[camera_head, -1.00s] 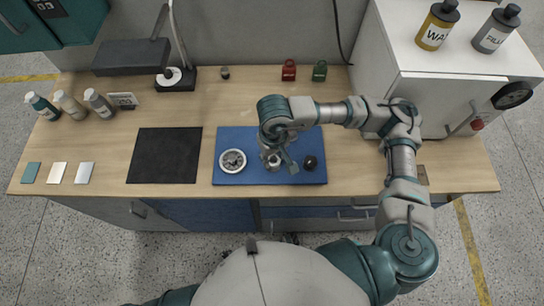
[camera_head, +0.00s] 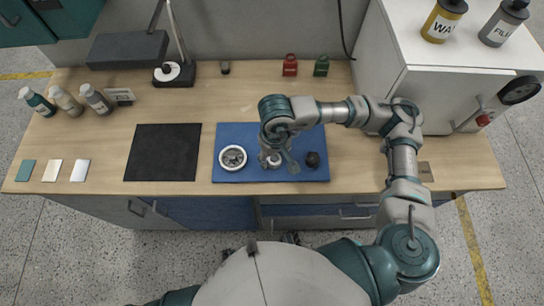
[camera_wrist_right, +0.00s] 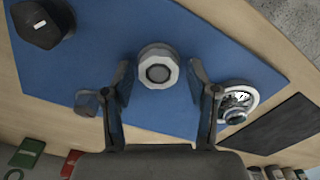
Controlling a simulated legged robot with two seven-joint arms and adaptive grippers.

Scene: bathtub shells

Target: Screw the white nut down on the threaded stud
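The white nut (camera_wrist_right: 158,68) is a faceted ring with a dark round centre. It is above the blue mat (camera_wrist_right: 75,55) in the right wrist view. I cannot tell whether the dark centre is the stud's end or an empty hole. My right gripper (camera_wrist_right: 160,67) points down with its two fingers on either side of the nut, and a narrow gap shows on each side. In the head view the right gripper (camera_head: 279,160) is over the middle of the blue mat, and the white nut (camera_head: 274,159) is partly hidden under it. The left gripper is out of view.
A black mat (camera_head: 162,153) lies further left. Red (camera_head: 290,65) and green (camera_head: 321,66) containers stand behind. A white cabinet (camera_head: 450,85) stands at right.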

